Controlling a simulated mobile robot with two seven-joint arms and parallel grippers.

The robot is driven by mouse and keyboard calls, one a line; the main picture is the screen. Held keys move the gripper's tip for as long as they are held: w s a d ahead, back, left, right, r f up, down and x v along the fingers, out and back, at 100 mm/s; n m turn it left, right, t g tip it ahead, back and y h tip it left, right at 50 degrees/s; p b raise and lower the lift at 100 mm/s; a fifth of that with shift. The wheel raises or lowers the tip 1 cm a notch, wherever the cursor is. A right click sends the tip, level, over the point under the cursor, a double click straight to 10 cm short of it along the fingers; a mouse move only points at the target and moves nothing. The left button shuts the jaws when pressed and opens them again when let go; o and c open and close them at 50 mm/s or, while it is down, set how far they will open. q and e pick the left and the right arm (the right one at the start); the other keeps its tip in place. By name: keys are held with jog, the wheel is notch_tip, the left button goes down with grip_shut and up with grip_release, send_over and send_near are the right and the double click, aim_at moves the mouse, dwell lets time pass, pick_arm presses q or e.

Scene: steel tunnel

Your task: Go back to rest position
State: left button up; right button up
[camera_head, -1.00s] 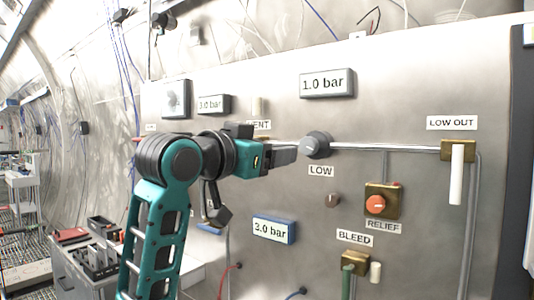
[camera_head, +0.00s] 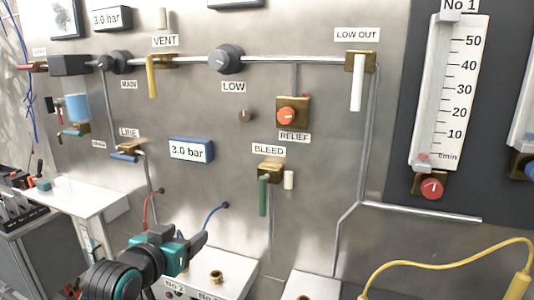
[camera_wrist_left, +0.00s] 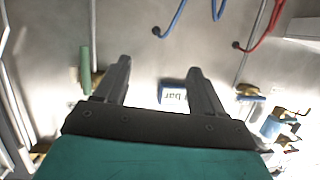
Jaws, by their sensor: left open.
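My left gripper (camera_head: 200,243) is low in the head view, in front of the lower part of the steel panel (camera_head: 320,150). Its two fingers also show in the left wrist view (camera_wrist_left: 160,82), spread apart with nothing between them. They stand clear of the panel. The LOW knob (camera_head: 227,60), the blue-framed 3.0 bar display (camera_head: 191,150) and the green BLEED lever (camera_head: 263,196) are all above or beside the gripper and apart from it. My right gripper is in neither view.
A white flowmeter scale (camera_head: 450,95) stands at the right. A yellow cable (camera_head: 440,258) loops at the lower right. White boxes with brass fittings (camera_head: 215,275) sit below the panel. A white shelf (camera_head: 80,198) and a cart with black racks (camera_head: 22,212) are at the left.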

pick_arm(q)
jog(key=s+f+g+y, duration=0.1)
jog(key=s+f+g, duration=0.2)
jog(key=s+f, duration=2.2)
jog(key=shift+f+g, duration=0.3)
jog(key=shift+f, duration=0.5)
jog(key=shift+a, duration=0.1)
dwell(1.3)
